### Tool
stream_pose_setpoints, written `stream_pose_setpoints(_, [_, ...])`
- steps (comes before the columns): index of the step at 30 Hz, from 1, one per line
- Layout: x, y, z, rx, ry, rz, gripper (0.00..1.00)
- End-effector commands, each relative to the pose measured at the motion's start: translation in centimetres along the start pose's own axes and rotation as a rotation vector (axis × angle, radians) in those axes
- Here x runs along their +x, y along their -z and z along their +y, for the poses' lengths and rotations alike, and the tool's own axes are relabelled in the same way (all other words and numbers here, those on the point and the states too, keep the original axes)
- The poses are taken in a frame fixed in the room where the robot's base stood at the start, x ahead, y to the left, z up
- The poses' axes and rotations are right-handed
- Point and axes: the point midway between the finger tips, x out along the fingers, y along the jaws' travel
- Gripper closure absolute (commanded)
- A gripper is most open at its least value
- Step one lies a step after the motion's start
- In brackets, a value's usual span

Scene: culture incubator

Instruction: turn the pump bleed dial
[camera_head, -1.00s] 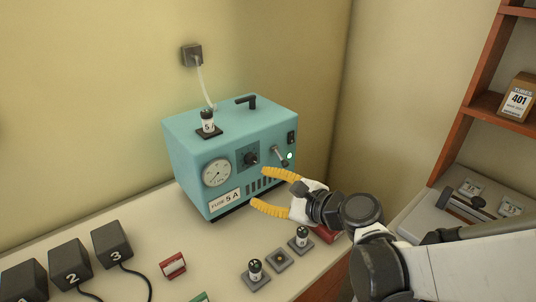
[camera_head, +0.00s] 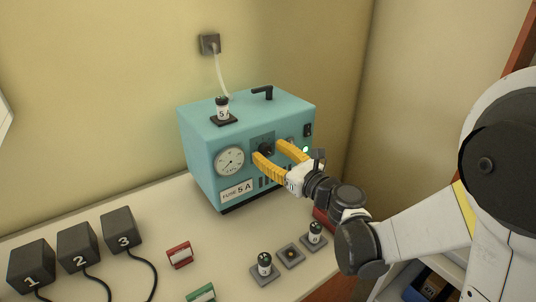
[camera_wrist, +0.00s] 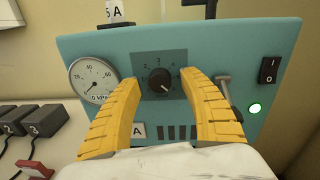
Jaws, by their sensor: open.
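The teal pump box (camera_head: 200,151) stands on the counter against the wall. Its black bleed dial (camera_wrist: 160,81) sits on a darker square plate with numbers around it, right of the round pressure gauge (camera_wrist: 93,81). In the head view the dial (camera_head: 265,149) shows just behind the fingertips. My gripper (camera_head: 267,149) is open with two yellow ribbed fingers in front of the panel. In the wrist view my gripper (camera_wrist: 160,80) has one finger on each side of the dial, with visible gaps. I cannot tell how far the tips are from the panel.
A lever switch (camera_wrist: 223,90), a black rocker switch (camera_wrist: 268,70) and a lit green lamp (camera_wrist: 254,108) are right of the dial. A fuse (camera_head: 222,108) stands on top. Numbered black blocks (camera_head: 78,245) and red (camera_head: 180,255) and green (camera_head: 201,293) pieces lie on the counter.

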Motion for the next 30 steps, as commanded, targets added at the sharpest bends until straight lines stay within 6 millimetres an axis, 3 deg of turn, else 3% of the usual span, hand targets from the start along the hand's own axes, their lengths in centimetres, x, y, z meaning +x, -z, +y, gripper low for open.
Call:
stream_pose_setpoints(11, [0.82,-0.06,0.05,-0.001,-0.001,0.0,0.49])
stream_pose_setpoints(16, [0.8,-0.05,0.04,-0.001,-0.001,0.0,0.97])
stream_pose_setpoints(17, [0.8,-0.05,0.04,-0.001,-0.001,0.0,1.0])
stream_pose_setpoints(30, [0.8,-0.08,0.04,-0.078,-0.001,0.004,1.0])
